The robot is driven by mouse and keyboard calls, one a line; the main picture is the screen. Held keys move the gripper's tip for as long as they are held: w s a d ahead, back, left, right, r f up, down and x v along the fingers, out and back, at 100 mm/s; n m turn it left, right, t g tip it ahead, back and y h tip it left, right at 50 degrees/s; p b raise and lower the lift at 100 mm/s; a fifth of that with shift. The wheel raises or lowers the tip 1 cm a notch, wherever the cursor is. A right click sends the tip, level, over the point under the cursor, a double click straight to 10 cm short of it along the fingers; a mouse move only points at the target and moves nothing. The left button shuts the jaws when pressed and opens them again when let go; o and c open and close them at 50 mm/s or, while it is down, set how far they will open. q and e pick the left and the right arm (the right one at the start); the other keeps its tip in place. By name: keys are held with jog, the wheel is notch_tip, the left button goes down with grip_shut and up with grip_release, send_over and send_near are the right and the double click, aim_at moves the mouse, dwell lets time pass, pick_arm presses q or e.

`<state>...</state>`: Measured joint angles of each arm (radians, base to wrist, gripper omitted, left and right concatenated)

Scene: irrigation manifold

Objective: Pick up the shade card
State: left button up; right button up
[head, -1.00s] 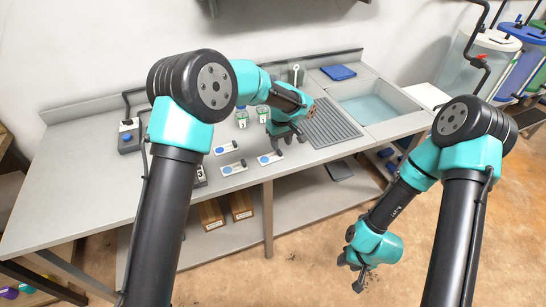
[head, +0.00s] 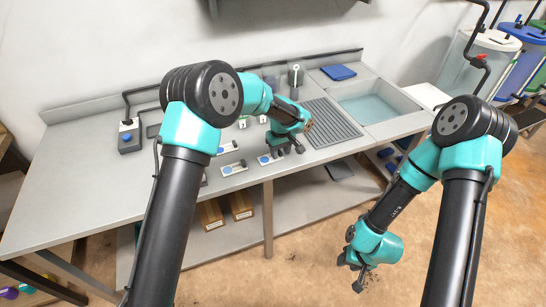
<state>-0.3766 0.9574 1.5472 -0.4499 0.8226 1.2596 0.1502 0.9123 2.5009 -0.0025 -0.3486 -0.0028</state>
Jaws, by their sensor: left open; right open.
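Several small white cards with blue marks lie flat on the grey bench: one at the back left (head: 226,147), one in front of it (head: 234,168) and one to the right (head: 265,159). I cannot tell which, if any, is the shade card. My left gripper (head: 287,150) is open, pointing down just right of the right-hand card and partly covering it. I cannot tell whether it touches the card. My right gripper (head: 358,277) is open and empty, low over the floor in front of the bench.
Small green-and-white items (head: 243,122) stand behind the cards. A ribbed drainboard (head: 330,124) and a sink (head: 375,105) lie to the right. A dark box with a blue button (head: 128,138) is at the left.

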aim_at(280, 152)
pick_arm(q)
jog(key=shift+c, duration=0.2)
grip_shut()
jog(key=shift+r, duration=0.1)
jog(key=shift+r, duration=1.8)
jog(key=s+r, duration=0.1)
jog(key=s, duration=1.5)
jog(key=shift+d+r, duration=0.15)
jog(key=shift+d, duration=0.1)
